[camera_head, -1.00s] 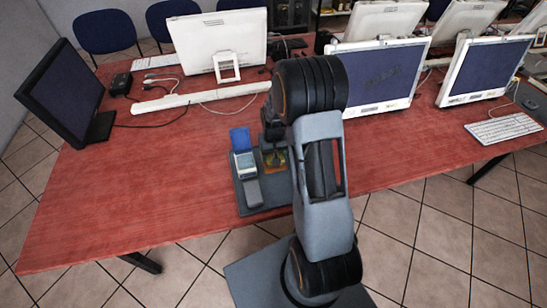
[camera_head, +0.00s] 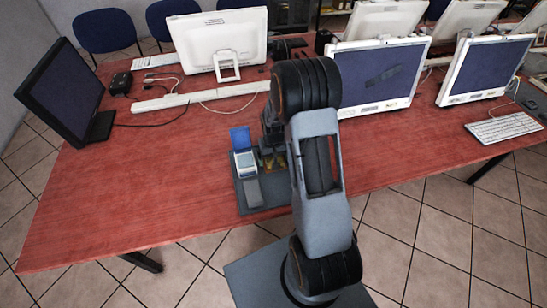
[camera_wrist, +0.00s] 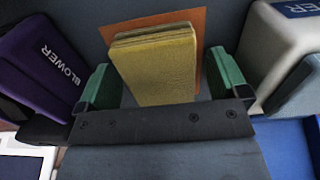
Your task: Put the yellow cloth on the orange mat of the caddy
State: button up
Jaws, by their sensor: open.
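The folded yellow cloth (camera_wrist: 157,66) lies on the orange mat (camera_wrist: 201,22) in the wrist view, slightly turned against it. Orange shows along its far edge and right side. My gripper (camera_wrist: 163,84) is open, with one green-padded finger on each side of the cloth and a gap on the right. In the head view my gripper (camera_head: 272,158) is over the right part of the grey caddy (camera_head: 249,201). A bit of yellow shows beneath it there; my arm hides most of the mat.
A purple box marked BLOWER (camera_wrist: 45,65) stands close to the left finger, and a pale box (camera_wrist: 275,45) close to the right one. In the head view a blue panel (camera_head: 240,138) stands at the caddy's back left. The red table (camera_head: 130,200) is clear to the left.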

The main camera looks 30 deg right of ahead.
notch_tip(320, 180, up, 12)
jog(key=s+a+r+n+t, duration=0.1)
jog(key=s+a+r, duration=0.4)
jog(key=s, duration=0.3)
jog(key=s+a+r+n+t, duration=0.1)
jog(key=s+a+r, duration=0.3)
jog(key=s, duration=0.4)
jog(key=shift+a+r+t, duration=0.4)
jog(key=shift+r+t, duration=0.3)
jog(key=shift+r, duration=0.2)
